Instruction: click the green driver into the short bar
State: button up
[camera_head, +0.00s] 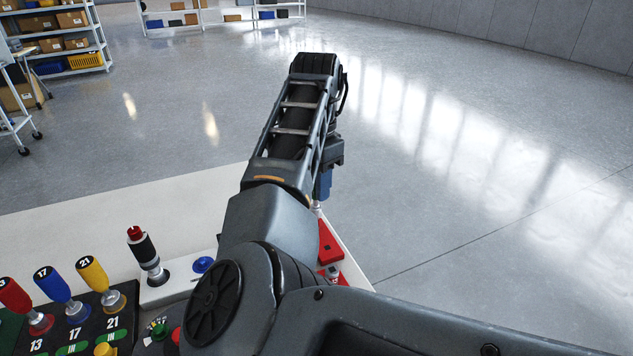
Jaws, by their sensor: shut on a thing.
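My arm reaches forward over the table and its wrist bends down at the far end. My gripper (323,184) is small and partly hidden behind my arm; its blue lower part shows above the table's right side. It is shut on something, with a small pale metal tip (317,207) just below. The held tool's handle is hidden, so I cannot tell its colour. I cannot make out a green driver. Below the tip lies a red piece (328,246) with a dark square mark; a small metal cylinder (333,272) stands near it. I cannot tell which thing is the short bar.
A black rack (95,333) at lower left holds red (14,296), blue (52,284) and yellow (92,271) handles. A black handle with a red top (145,250) and a blue knob (202,264) stand beside it. The white table (110,212) is bare behind them.

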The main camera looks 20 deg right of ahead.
jog(key=shift+r, duration=0.15)
jog(key=shift+r+p, duration=0.5)
jog(key=shift+p, duration=0.1)
jog(key=shift+r+p, duration=0.75)
notch_tip(320, 180, up, 4)
jog(key=p, duration=0.3)
jog(key=shift+f+p, duration=0.1)
jog(key=shift+p, duration=0.3)
jog(key=shift+f, duration=0.1)
